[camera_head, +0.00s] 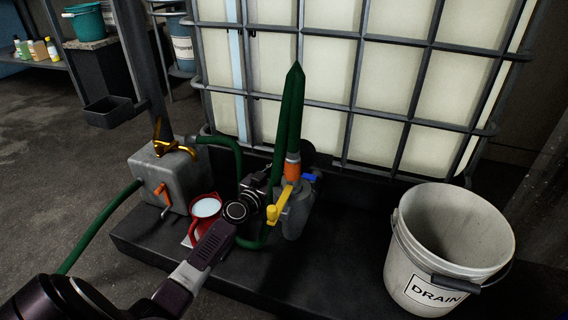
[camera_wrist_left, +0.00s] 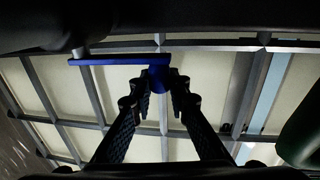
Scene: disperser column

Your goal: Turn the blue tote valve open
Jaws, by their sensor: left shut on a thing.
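The blue tote valve handle (camera_wrist_left: 118,62) is a flat blue bar in the left wrist view, running left from a rounded blue end (camera_wrist_left: 158,78). My left gripper (camera_wrist_left: 161,90) has its two fingers around that rounded end, shut on it. In the head view a small blue piece of the handle (camera_head: 311,178) shows beside the grey valve fitting. My left arm reaches there from the lower left; its fingertips are hidden behind the hoses. My right gripper is not in view.
The caged white tote (camera_head: 390,60) stands behind. A yellow lever (camera_head: 279,207) and green hoses (camera_head: 289,120) crowd the valve. A white DRAIN bucket (camera_head: 445,245) stands right, a red funnel (camera_head: 206,207) and grey box with orange handle (camera_head: 168,172) left. The platform's front middle is clear.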

